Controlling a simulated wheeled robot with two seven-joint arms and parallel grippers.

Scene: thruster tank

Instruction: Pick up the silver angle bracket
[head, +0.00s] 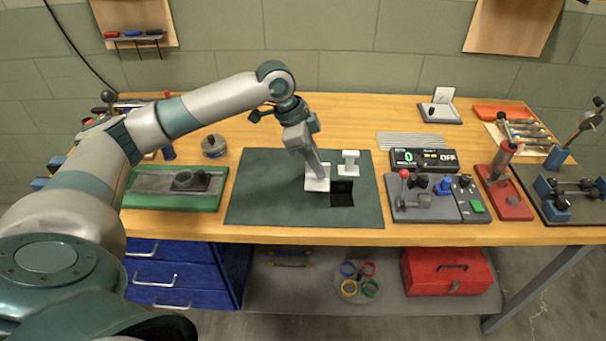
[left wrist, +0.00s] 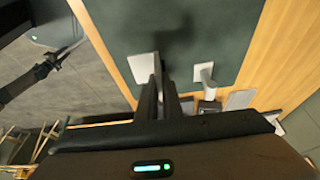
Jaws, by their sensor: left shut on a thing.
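My left gripper points down and is shut on the bracket. In the left wrist view, the bracket's pale plate (left wrist: 143,67) shows beside the two dark fingers (left wrist: 171,92), which hide part of it. I cannot tell whether the bracket touches the mat or is just above it.
A pale I-shaped piece (head: 349,164) stands close by on the mat, right of the bracket. A black square patch (head: 342,193) lies in front of it. A lever panel (head: 411,205) is right of the mat; a green tray (head: 150,202) is left. The mat's left part is clear.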

